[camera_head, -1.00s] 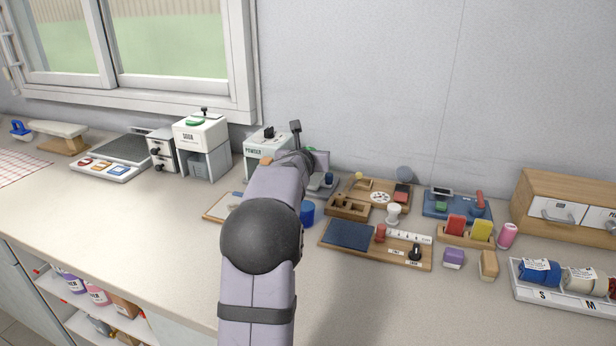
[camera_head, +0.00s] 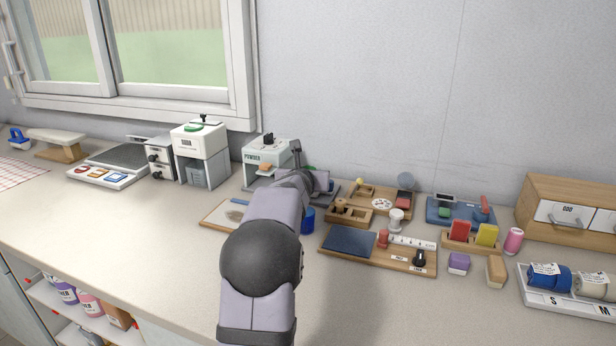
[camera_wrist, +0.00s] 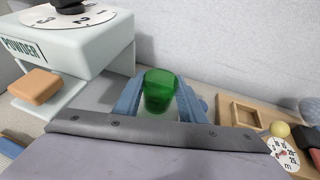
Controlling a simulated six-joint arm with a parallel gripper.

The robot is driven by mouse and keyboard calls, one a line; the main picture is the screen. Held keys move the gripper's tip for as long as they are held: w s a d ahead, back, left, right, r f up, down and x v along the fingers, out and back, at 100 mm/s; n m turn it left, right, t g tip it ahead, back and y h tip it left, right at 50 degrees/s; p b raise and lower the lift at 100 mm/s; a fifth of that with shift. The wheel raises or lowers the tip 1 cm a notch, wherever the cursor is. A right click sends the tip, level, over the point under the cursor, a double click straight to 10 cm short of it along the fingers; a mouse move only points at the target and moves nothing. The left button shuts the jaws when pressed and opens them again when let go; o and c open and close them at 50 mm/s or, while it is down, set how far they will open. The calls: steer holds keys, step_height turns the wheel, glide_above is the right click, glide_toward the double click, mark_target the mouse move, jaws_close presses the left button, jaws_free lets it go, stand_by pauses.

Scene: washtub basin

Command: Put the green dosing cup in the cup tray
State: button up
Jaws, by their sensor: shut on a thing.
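The green dosing cup (camera_wrist: 160,91) shows in the wrist view, upright between the blue fingers of my gripper (camera_wrist: 163,98). My gripper is shut on it. In the head view only a sliver of the green cup (camera_head: 311,168) shows behind my gripper (camera_head: 308,178), just right of the powder dispenser. The cup's lower part is partly hidden by the wrist cover in the wrist view.
The powder dispenser (camera_head: 263,157) stands close on the left, with an orange-brown block (camera_wrist: 36,86) at its front. A blue cup (camera_head: 308,219) stands by my arm. Wooden trays (camera_head: 349,214) and a blue mat board (camera_head: 349,241) crowd the right. Counter at front left is clear.

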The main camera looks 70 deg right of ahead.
steer(key=shift+f, duration=0.1)
steer(key=shift+f, duration=0.15)
steer(key=o, duration=1)
steer(key=shift+r, duration=0.2)
steer(key=shift+r, duration=0.15)
steer(key=shift+s+a, duration=0.1)
steer(key=shift+a, duration=0.15)
steer(key=v, duration=1.1)
steer(key=shift+a+b, duration=0.25)
steer(key=shift+b, duration=0.1)
